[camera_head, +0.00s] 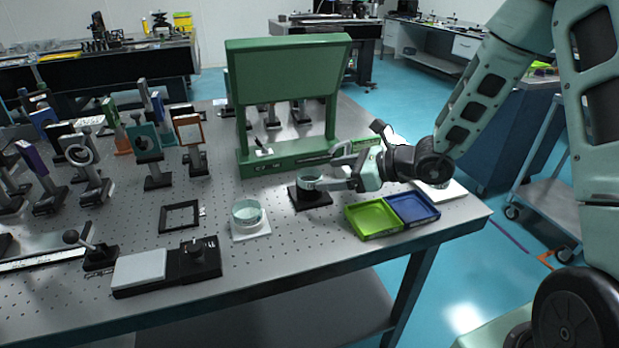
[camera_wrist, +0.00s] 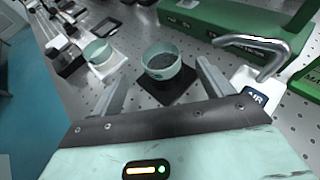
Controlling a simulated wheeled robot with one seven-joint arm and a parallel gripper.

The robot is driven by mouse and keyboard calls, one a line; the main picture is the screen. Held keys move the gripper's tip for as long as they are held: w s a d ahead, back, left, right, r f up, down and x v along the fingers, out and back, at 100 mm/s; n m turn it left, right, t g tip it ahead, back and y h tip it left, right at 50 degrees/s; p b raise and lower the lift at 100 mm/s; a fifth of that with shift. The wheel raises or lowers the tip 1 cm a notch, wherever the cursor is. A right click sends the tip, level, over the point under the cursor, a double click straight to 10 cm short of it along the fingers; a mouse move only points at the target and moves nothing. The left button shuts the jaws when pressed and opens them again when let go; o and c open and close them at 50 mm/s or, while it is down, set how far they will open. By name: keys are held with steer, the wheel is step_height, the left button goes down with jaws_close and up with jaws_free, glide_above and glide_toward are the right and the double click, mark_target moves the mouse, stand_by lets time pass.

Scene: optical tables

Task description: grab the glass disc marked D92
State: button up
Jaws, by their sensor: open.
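No marking D92 can be read in either view. A pale green-tinted round glass piece (camera_head: 310,178) sits on a black square base (camera_head: 318,200); in the wrist view the piece (camera_wrist: 160,68) looks like a shallow ring or cup with a dark inside. A similar round glass piece (camera_head: 247,213) sits on a white square base (camera_head: 262,233) to the left, and it also shows in the wrist view (camera_wrist: 97,52). My gripper (camera_head: 325,172) is open at the piece on the black base. In the wrist view that piece is ahead, between the spread fingers (camera_wrist: 153,76); contact cannot be told.
A green stand (camera_head: 290,72) rises behind. Green (camera_head: 372,217) and blue (camera_head: 412,208) trays lie at the table's front right. A bent metal tube (camera_wrist: 262,50) and a block labelled AIR (camera_wrist: 256,97) are close to the right finger. Mounted optics crowd the left.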

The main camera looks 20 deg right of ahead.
mark_target(316, 176)
steer(key=shift+p+x, duration=0.45)
steer(key=shift+x, duration=2.25)
steer(key=c, duration=1.2)
